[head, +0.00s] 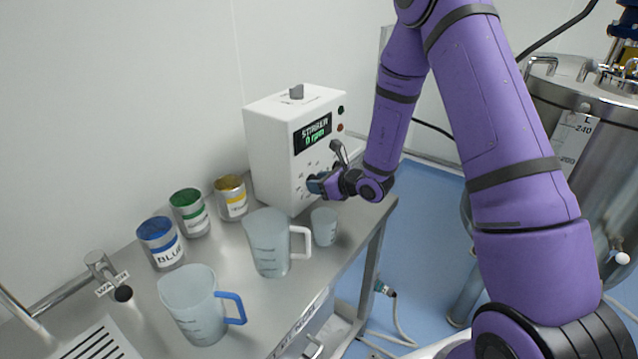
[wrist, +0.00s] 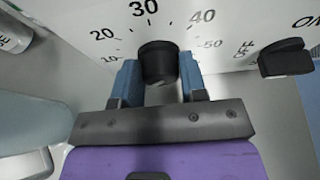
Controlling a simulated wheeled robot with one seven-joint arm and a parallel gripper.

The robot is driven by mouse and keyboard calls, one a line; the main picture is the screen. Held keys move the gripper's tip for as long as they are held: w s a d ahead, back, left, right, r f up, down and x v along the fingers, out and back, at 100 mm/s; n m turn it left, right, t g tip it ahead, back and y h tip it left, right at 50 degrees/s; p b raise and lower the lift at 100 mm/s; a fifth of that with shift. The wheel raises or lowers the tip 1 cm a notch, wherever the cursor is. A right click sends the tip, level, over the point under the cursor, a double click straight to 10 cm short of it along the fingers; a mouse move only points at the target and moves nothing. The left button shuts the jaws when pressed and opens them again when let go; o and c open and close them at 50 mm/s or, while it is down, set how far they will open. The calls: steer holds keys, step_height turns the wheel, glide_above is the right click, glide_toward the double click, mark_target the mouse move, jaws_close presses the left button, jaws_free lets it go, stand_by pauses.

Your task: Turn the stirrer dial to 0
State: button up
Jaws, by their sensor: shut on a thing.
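The stirrer control box (head: 270,150) is white and stands on the steel bench. Its display (head: 313,133) reads "STIRRER 0 rpm" in green. The black stirrer dial (wrist: 158,56) is in the wrist view, below a printed scale with 10, 20, 30, 40 and 50 visible. My gripper (head: 316,184) is at the lower front of the box in the head view and hides the dial there. In the wrist view my gripper (wrist: 158,70) has its blue fingers on both sides of the dial, shut on it. The dial's pointer direction cannot be made out.
A black OFF/ON switch (wrist: 286,60) is right of the dial. A large clear jug (head: 268,243) and a small beaker (head: 324,228) stand below my gripper. A blue-handled jug (head: 195,305) and paint cans (head: 160,243) are further left. A steel tank (head: 595,150) stands right.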

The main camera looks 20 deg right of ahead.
steer(key=o, duration=0.9)
steer(key=shift+d, duration=0.1)
steer(key=v, duration=1)
steer(key=shift+s+d+r, duration=0.1)
steer(key=shift+s+r, duration=0.15)
steer(key=shift+s, duration=0.05)
